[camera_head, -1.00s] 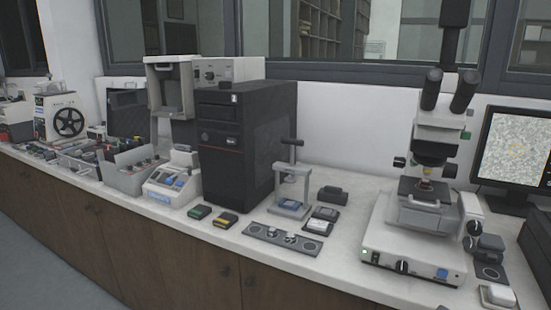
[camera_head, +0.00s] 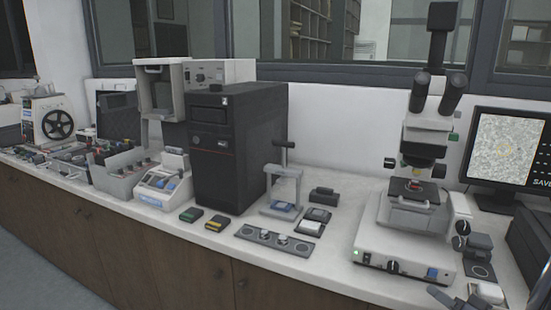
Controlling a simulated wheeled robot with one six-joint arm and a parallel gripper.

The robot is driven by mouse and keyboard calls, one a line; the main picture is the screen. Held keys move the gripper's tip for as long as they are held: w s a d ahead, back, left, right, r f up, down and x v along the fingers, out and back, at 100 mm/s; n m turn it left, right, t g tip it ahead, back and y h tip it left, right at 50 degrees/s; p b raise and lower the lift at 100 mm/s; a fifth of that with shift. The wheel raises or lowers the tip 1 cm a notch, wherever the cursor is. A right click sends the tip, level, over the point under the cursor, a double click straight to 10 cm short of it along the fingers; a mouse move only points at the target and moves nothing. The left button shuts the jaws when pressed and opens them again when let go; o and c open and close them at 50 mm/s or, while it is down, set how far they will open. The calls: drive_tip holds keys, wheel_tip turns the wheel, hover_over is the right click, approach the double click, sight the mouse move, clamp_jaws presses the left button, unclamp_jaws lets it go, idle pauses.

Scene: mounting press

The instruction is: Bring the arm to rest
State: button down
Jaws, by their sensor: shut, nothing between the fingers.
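What looks like the end of my gripper (camera_head: 455,298) shows as a dark grey shape at the bottom right edge, in front of the microscope. Only a small part is in the picture, and it holds nothing that I can see. The rest of my arm is mostly out of view. The small mounting press (camera_head: 283,190) stands upright on the bench with a blue piece on its base. The microscope (camera_head: 415,195) stands to its right, with a reddish sample on its stage.
The white bench (camera_head: 330,262) runs along the window. A black tower case (camera_head: 238,150) stands left of the press. A grey plate with round pieces (camera_head: 275,242) lies in front. A monitor (camera_head: 507,148) stands at the right. Small dark blocks (camera_head: 478,255) sit beside the microscope.

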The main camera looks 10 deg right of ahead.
drive_tip(key=b, duration=0.3)
drive_tip(key=shift+s+f, duration=0.1)
drive_tip(key=shift+f, duration=0.1)
drive_tip(key=r+p, duration=0.1)
drive_tip(key=p, duration=0.1)
drive_tip(key=shift+p, duration=0.3)
drive_tip(key=p, duration=0.5)
